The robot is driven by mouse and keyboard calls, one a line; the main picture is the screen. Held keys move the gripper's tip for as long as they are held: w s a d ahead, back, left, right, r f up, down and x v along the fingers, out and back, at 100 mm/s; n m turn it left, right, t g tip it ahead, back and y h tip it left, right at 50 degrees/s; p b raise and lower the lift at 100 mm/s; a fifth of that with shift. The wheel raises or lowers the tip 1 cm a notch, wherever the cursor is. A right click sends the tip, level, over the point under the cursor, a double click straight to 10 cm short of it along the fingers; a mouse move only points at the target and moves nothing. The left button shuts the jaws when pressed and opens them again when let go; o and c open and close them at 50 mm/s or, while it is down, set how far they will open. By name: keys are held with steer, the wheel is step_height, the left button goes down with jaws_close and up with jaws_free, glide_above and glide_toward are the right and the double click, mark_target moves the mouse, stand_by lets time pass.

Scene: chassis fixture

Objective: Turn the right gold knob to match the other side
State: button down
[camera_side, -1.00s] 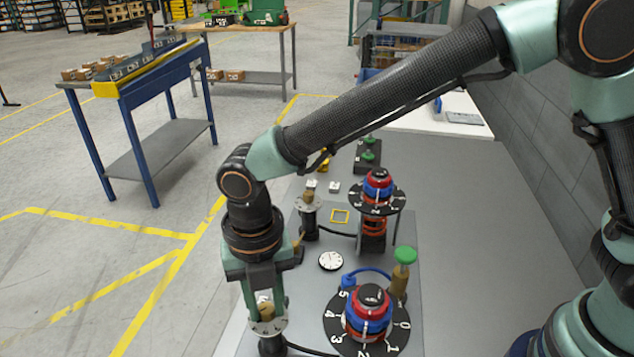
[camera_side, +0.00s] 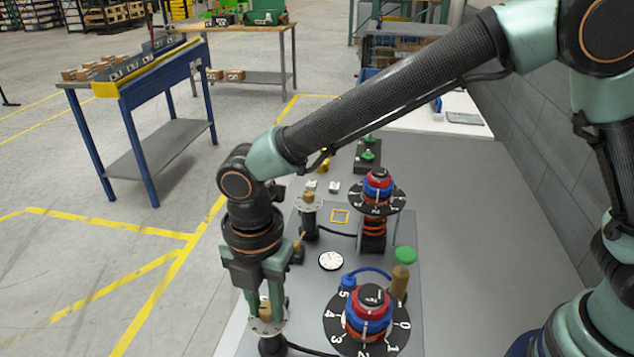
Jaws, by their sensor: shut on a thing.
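The near gold knob (camera_side: 265,311) stands on a pale round flange (camera_side: 268,327) over a black post, at the front left of the grey plate. My gripper (camera_side: 265,305) points straight down with its two green fingers shut around this knob, hiding part of it. The other gold knob (camera_side: 308,197) stands upright on a similar flange and black post farther back. Its exact turn is too small to read.
Two numbered black dials with red and blue stacks, a near one (camera_side: 368,318) and a far one (camera_side: 377,190), stand to the right. A green-capped post (camera_side: 404,258) and a round white gauge (camera_side: 331,261) are close by.

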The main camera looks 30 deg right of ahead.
mark_target(266, 308)
steer(key=m, duration=0.6)
steer(key=shift+m, duration=0.4)
steer(key=c, duration=0.8)
jaws_free()
steer(key=shift+r, duration=3.55)
